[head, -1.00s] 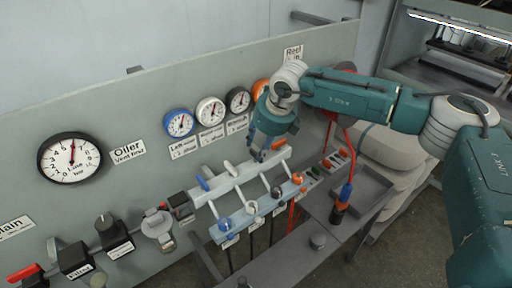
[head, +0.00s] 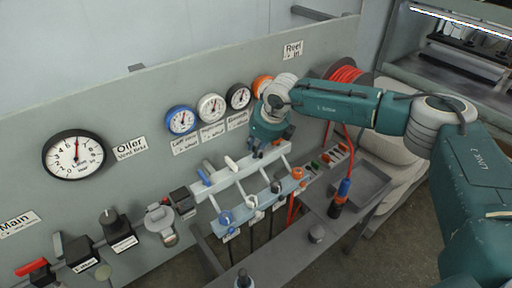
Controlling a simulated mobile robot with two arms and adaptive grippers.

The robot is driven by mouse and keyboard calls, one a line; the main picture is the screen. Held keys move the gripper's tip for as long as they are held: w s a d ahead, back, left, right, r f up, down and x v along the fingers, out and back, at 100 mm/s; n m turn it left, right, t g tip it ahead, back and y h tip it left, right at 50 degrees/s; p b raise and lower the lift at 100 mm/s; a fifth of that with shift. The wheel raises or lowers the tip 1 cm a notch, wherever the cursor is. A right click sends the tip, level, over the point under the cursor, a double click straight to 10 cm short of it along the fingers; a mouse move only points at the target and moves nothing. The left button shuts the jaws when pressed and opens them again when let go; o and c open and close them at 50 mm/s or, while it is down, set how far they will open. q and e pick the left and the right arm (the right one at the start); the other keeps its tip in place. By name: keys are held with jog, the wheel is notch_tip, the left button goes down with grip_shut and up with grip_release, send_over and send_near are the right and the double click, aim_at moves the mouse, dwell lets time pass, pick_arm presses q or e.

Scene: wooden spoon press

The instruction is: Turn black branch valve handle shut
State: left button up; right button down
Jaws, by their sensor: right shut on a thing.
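A pale manifold (head: 224,186) on the grey panel carries a row of branch valves with small coloured handles. The blue handle (head: 204,178) and the white handle (head: 231,163) show left of my right gripper (head: 258,153). My right gripper points down at the black branch's place on the manifold and is shut on the black handle, which it mostly hides. The handle's exact angle cannot be told. The black-rimmed gauge (head: 238,96) is on the panel above. My left gripper is not in view.
Blue (head: 181,120), white (head: 211,108) and orange (head: 262,85) gauges line the panel. A big black-rimmed gauge (head: 74,155) is at left. A red hose reel (head: 346,75) stands behind my right arm. A grey tray (head: 362,184) is at right.

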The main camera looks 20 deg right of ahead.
jog(key=shift+f+m+b, duration=0.1)
jog(key=shift+m+b, duration=0.2)
jog(key=shift+b, duration=0.35)
jog(key=m+h+b, duration=0.1)
jog(key=m+b, duration=0.2)
jog(key=b, duration=0.2)
jog(key=m+h+b, duration=0.1)
jog(key=m+b, duration=0.2)
jog(key=b, duration=0.1)
jog(key=m+h+b, duration=0.2)
jog(key=m+b, duration=0.2)
jog(key=b, duration=0.1)
jog(key=shift+w+a+b, duration=0.3)
jog(key=shift+a, duration=0.05)
jog(key=shift+w+m+g+h+b, duration=0.1)
jog(key=shift+m+g+h+b, duration=0.35)
jog(key=shift+m, duration=0.45)
jog(key=shift+m+b, duration=0.3)
jog(key=shift+m, duration=0.6)
jog(key=shift+w+d+r+m+g+h, duration=0.2)
jog(key=shift+m+g, duration=0.25)
jog(key=shift+m, duration=0.45)
jog(key=shift+s+a+r+m+g+h, duration=0.1)
jog(key=shift+m+g+h, duration=0.25)
jog(key=shift+m, duration=0.55)
jog(key=shift+p, duration=0.3)
jog(key=c, duration=1.6)
grip_release()
jog(key=shift+f, duration=0.1)
jog(key=shift+c, duration=0.2)
